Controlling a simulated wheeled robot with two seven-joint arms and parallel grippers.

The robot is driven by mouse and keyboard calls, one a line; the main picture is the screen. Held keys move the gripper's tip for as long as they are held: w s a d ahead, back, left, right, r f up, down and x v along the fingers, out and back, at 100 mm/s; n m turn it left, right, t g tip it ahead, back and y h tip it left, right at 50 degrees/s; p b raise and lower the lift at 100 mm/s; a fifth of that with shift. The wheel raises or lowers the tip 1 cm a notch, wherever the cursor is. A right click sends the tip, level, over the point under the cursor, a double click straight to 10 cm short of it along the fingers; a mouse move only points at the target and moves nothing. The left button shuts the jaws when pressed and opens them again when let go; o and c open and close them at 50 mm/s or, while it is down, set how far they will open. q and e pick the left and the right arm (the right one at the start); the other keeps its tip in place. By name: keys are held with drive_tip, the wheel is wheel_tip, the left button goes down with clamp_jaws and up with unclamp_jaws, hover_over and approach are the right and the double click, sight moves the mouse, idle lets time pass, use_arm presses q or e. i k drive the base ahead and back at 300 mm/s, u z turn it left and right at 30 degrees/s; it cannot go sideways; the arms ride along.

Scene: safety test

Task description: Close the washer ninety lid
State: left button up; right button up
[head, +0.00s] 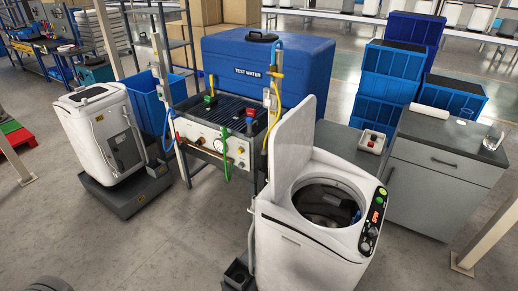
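A white top-loading washer (300,252) stands at the lower right of centre in the head view. Its lid (292,145) is open and stands up, leaning slightly, at the left side of the top. The round drum opening (325,203) is uncovered and looks dark inside. A control panel (372,222) with a lit red display runs along the right edge of the top. Neither of my grippers shows in this view.
A test bench (215,150) with hoses and a blue water tank (265,65) stand behind the washer. A grey cabinet (430,185) and blue crates (390,75) are to the right. Another white machine (105,130) stands on the left. The floor in front (170,250) is clear.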

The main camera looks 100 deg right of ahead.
sight(290, 144)
drive_tip(key=z, duration=1.6)
drive_tip(key=i, duration=1.55)
drive_tip(key=z, duration=2.6)
drive_tip(key=i, duration=0.55)
drive_tip(key=z, duration=0.7)
drive_tip(key=k, duration=0.5)
drive_tip(key=u, duration=0.4)
drive_tip(key=i, duration=0.65)
drive_tip(key=z, duration=0.1)
